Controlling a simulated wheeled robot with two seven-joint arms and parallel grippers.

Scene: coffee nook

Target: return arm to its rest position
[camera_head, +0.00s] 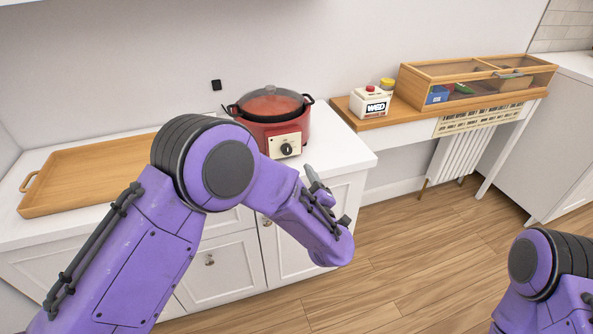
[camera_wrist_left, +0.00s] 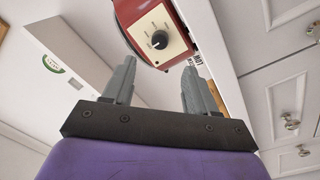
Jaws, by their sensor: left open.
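My left arm (camera_head: 225,165) is purple and reaches in from the left, bent at the elbow in front of the counter. My left gripper (camera_wrist_left: 160,77) is open, with its two grey fingers apart and nothing between them. In the head view only a grey finger part of it shows past the forearm, in front of the cabinet and to the right of the red cooker (camera_head: 270,118). In the wrist view the cooker's cream dial panel (camera_wrist_left: 160,38) shows beyond the fingers, apart from them. My right arm (camera_head: 545,280) shows at the lower right; its gripper is out of view.
A wooden tray (camera_head: 32,207) lies on the white counter (camera_head: 340,152), partly behind my left arm. A wooden shelf to the right holds a small white box (camera_head: 371,103), a yellow-topped item (camera_head: 387,83) and a glass-topped wooden case (camera_head: 470,70). The floor (camera_head: 420,270) between my arms is clear.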

